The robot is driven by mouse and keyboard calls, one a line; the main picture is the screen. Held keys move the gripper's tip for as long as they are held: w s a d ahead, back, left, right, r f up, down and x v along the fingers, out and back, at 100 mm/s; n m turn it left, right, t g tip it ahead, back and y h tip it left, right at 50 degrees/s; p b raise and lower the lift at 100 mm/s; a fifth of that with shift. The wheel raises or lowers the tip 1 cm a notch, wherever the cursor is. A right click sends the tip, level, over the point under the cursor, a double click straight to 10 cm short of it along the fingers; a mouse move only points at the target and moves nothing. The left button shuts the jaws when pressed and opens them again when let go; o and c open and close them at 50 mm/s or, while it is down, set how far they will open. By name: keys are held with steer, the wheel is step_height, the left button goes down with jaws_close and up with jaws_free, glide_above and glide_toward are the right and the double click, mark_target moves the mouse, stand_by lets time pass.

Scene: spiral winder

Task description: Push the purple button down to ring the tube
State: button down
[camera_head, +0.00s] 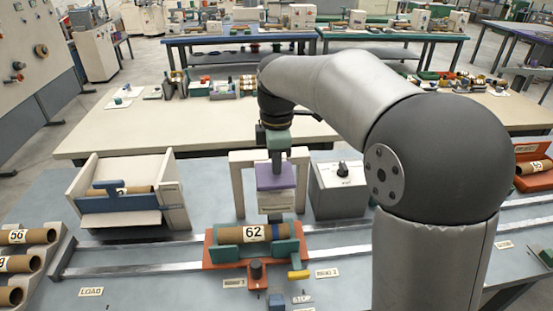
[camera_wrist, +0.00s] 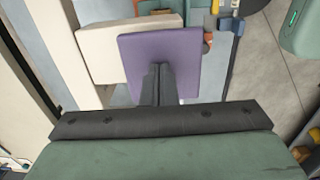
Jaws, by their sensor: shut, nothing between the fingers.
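The purple button (camera_head: 276,177) is a flat square block at the top of a cream arch-shaped stand (camera_head: 238,185). It fills the middle of the wrist view (camera_wrist: 185,60). My gripper (camera_head: 277,162) is shut and empty, pointing down over the button. In the wrist view its closed fingers (camera_wrist: 160,70) overlap the purple face; I cannot tell whether they touch it. A brown tube labelled 62 (camera_head: 228,234) lies below, in front of the stand, in a red-orange cradle (camera_head: 217,264) with green holders.
A grey control box with a black knob (camera_head: 340,190) stands right of the stand. A cream tray (camera_head: 168,200) with a blue front stands left. Metal rails (camera_head: 130,263) cross the bench. More tubes (camera_head: 30,237) rest at the left edge. My arm hides part of the right side.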

step_height(320, 180, up, 12)
steer(key=shift+b, duration=0.35)
steer(key=shift+f, duration=0.1)
steer(key=s+d+f+m, duration=0.7)
steer(key=s+f+m, duration=0.2)
steer(key=s, duration=0.3)
steer(key=s+d+f+m, duration=0.7)
steer(key=s+f+m, duration=0.3)
steer(key=s+f, duration=0.2)
steer(key=shift+s, duration=0.65)
